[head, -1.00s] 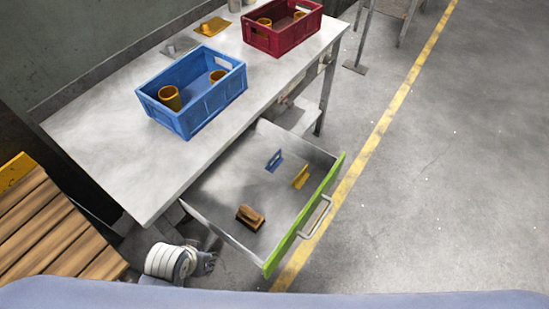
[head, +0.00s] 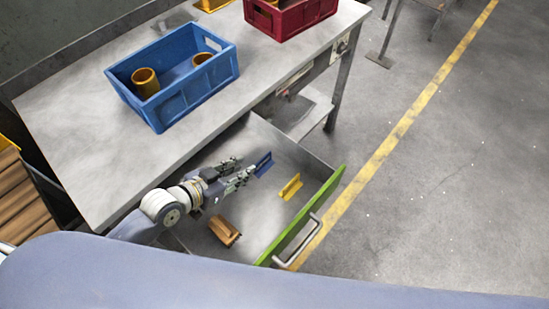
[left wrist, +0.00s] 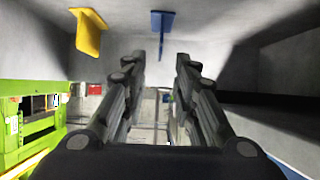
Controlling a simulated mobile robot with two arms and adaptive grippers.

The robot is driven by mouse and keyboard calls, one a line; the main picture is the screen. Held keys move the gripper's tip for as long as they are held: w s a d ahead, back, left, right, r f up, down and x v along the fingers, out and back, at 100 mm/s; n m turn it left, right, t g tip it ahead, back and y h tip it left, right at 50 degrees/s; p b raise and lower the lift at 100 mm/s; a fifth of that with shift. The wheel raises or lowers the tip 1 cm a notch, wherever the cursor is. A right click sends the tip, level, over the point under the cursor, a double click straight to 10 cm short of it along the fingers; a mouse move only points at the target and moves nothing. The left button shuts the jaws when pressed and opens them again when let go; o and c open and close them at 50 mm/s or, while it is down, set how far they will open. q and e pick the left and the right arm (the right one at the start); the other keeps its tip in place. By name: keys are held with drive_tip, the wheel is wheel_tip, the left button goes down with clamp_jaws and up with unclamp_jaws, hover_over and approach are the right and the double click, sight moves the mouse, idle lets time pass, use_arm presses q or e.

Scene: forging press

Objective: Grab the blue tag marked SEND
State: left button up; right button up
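The blue tag (head: 263,164) stands in the open drawer (head: 322,187), near its back left part; it also shows at the top of the left wrist view (left wrist: 159,22). No lettering on it is readable. My left gripper (head: 243,169) reaches into the drawer, its tips close to the tag. In the left wrist view its two fingers (left wrist: 160,57) are apart with nothing between them, and the blue tag is beyond the tips. A yellow tag (head: 290,187) stands to the right of the blue one. My right gripper is not in view.
A brown wooden brush-like block (head: 225,231) lies in the drawer near its front left. The drawer has a green front with a metal handle (head: 298,243). The bench above holds a blue crate (head: 196,92) with yellow cups and a red crate (head: 309,12).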

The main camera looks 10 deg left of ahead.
sight(262, 159)
use_arm(q)
drive_tip(key=x, duration=0.4)
drive_tip(key=shift+w+d+f, duration=0.15)
drive_tip(key=shift+w, duration=0.05)
drive_tip(key=x, duration=0.5)
drive_tip(key=shift+w+f, duration=0.1)
drive_tip(key=shift+w, duration=0.05)
drive_tip(key=shift+c, duration=0.6)
drive_tip(key=c, duration=0.5)
clamp_jaws()
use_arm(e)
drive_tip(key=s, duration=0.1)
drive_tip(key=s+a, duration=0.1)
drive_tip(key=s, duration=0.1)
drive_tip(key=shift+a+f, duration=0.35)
